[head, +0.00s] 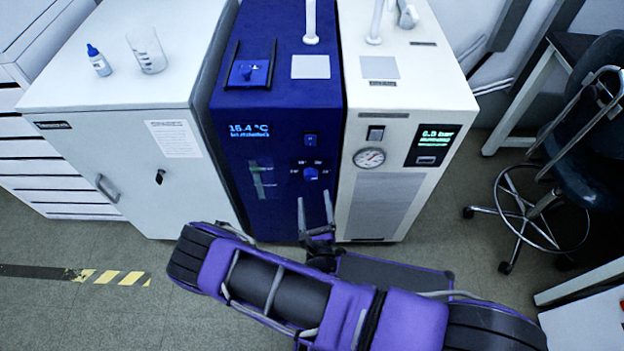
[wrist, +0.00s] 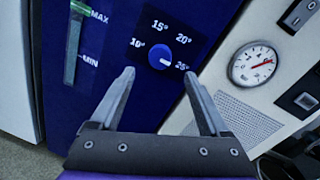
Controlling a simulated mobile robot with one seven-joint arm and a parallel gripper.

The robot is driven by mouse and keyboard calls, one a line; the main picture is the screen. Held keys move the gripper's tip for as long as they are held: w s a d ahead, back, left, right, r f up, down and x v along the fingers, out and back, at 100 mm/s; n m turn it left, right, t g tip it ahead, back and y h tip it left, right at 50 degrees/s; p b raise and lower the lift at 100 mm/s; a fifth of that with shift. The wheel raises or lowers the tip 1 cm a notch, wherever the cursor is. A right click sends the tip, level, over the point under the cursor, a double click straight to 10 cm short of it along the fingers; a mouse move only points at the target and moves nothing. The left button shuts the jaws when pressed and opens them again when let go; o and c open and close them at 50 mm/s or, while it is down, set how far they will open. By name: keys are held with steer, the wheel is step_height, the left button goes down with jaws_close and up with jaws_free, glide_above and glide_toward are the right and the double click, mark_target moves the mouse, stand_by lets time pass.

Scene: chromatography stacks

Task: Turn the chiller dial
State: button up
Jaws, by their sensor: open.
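The chiller (head: 275,120) is the tall blue unit in the middle of the head view, with a display reading 16.4 °C. Its dial (head: 310,173) is a small blue knob low on the front. In the wrist view the dial (wrist: 160,57) sits on a dark plate marked 10°, 15°, 20° and 25°. Its white mark points right and slightly down, toward 25°. My gripper (head: 315,200) is open and empty, just below the dial in the head view. In the wrist view the fingertips (wrist: 160,75) point up toward the dial, one on each side below it, apparently not touching it.
A white cabinet (head: 120,80) stands left of the chiller, with a bottle (head: 98,60) and a beaker (head: 147,50) on top. A white unit with a pressure gauge (head: 369,158) stands close on the right. A stool (head: 580,140) stands at far right. Floor at lower left is clear.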

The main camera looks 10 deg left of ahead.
steer(key=v, duration=1)
steer(key=shift+s+d+p, duration=0.2)
steer(key=shift+s+p, duration=0.1)
steer(key=shift+s, duration=0.05)
